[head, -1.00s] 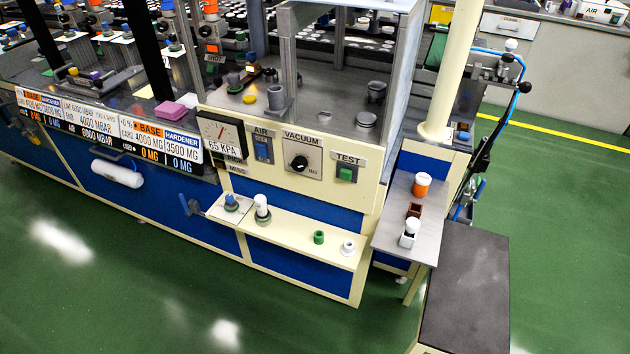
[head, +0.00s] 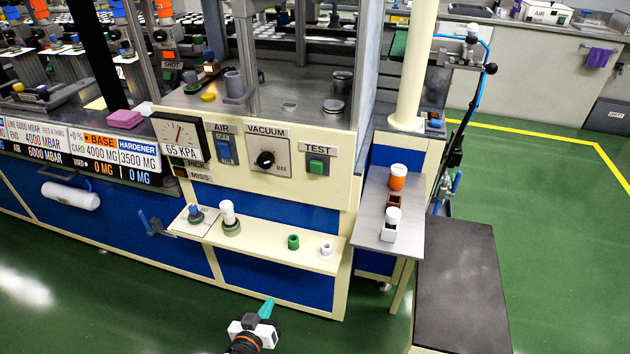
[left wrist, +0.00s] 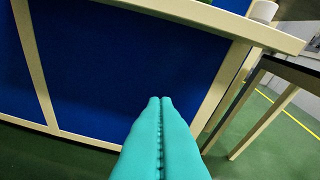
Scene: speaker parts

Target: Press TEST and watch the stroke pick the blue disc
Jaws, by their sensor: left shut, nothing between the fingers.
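The green TEST button (head: 316,166) sits under its TEST label on the cream front panel. To its left are the black VACUUM knob (head: 265,159), the blue AIR switch (head: 224,149) and the dial gauge (head: 180,136), above a 65 KPA readout. No blue disc can be made out for certain. My left gripper (head: 267,309) has teal fingers and is low in front of the cabinet, below the shelf and well apart from the button. In the left wrist view its fingers (left wrist: 160,105) are shut together and empty, before the blue cabinet front. My right gripper is not in view.
A cream shelf (head: 270,243) juts out below the panel, bearing a green ring (head: 293,241) and a white ring (head: 326,250). A dark bench top (head: 460,290) stands at right. Green floor is clear in front.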

